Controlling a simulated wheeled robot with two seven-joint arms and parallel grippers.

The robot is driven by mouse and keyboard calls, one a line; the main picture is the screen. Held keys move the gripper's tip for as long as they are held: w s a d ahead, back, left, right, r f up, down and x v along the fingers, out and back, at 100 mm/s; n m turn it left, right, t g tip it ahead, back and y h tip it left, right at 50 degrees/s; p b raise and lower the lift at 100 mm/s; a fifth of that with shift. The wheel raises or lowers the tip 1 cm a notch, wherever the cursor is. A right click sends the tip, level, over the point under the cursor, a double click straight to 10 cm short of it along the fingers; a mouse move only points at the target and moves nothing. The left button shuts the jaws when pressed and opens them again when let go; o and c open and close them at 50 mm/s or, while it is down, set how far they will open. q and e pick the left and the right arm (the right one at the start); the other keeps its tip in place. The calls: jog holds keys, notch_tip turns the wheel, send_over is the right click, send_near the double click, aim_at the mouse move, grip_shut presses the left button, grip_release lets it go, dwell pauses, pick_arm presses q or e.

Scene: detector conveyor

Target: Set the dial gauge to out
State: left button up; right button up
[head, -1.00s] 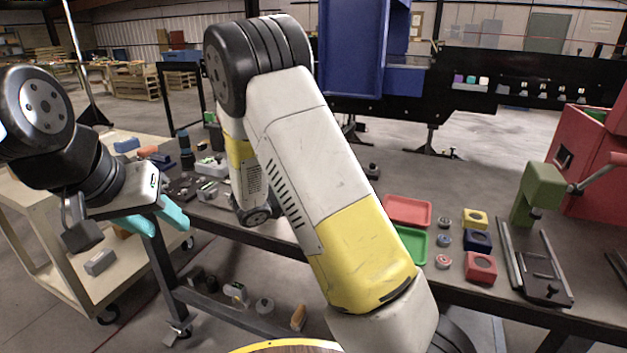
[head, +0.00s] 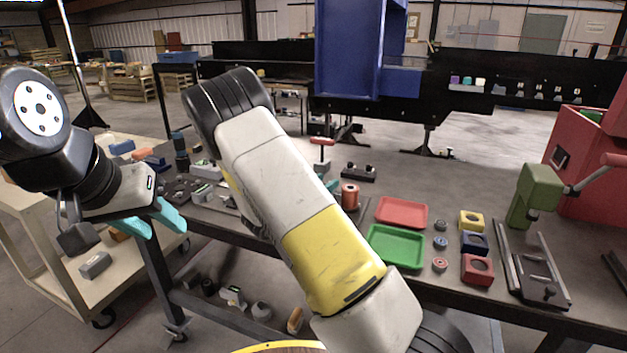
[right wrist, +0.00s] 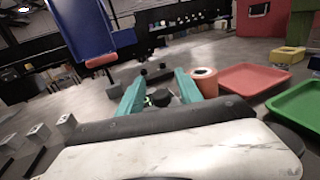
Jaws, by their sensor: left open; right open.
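I cannot pick out the dial gauge for certain. In the right wrist view a small dark round thing (right wrist: 161,97) with a pale part beside it lies between my right gripper's teal fingers; it may be the gauge. My right gripper (right wrist: 158,88) is open, with its fingers apart and pointing over the bench. I cannot tell whether they touch the dark thing. In the head view my right forearm hides that gripper and part of the bench. My left gripper (head: 166,230) is open and empty, above the gap beside the cream cart at the left.
An orange spool (head: 350,196), a black block with knobs (head: 358,172), a red tray (head: 402,212) and a green tray (head: 396,246) stand right of my right arm. Coloured blocks, a green press (head: 535,195) and a red bin (head: 583,165) are further right. A blue housing (head: 350,50) rises behind.

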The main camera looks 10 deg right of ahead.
jog(key=shift+w+d, duration=0.25)
jog(key=shift+d, duration=0.15)
grip_shut()
dwell(1.2)
